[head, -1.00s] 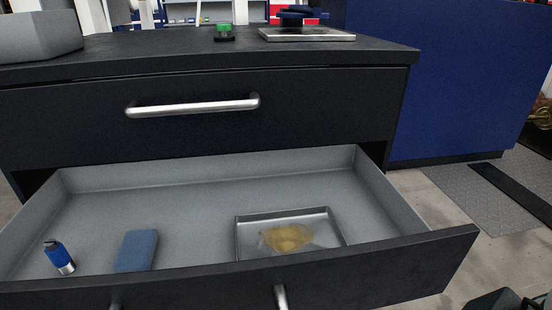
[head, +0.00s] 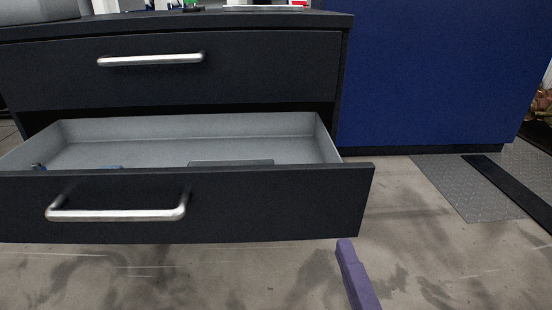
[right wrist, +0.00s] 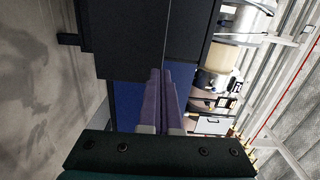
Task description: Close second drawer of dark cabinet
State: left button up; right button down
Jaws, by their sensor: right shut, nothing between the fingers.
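The dark cabinet (head: 270,75) stands at the left and middle of the head view. Its top drawer is shut. Its second drawer (head: 270,200) is pulled out toward me, with its grey inside showing behind the dark front. The drawer's silver bar handle (head: 117,214) is left of the middle. My right gripper (head: 345,246) shows as a purple finger just below the drawer's right end, apart from the handle. In the right wrist view its purple fingers (right wrist: 161,75) are together and empty, with dark panels (right wrist: 125,35) ahead. My left gripper is out of view.
A blue panel (head: 430,75) stands right of the cabinet. Tops of a tray (head: 230,163) and blue items (head: 95,168) show inside the drawer. The floor in front is clear, with a grey mat (head: 475,190) at the right.

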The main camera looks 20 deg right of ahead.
jog(key=b, duration=0.4)
send_near(321, 174)
jog(key=shift+m+h, duration=0.3)
jog(key=shift+m, duration=0.1)
jog(key=x, duration=0.5)
jog(key=shift+w+f, duration=0.1)
jog(key=shift+w, duration=0.3)
jog(key=shift+w+d, duration=0.2)
jog(key=shift+w, duration=0.35)
jog(key=shift+w, duration=0.1)
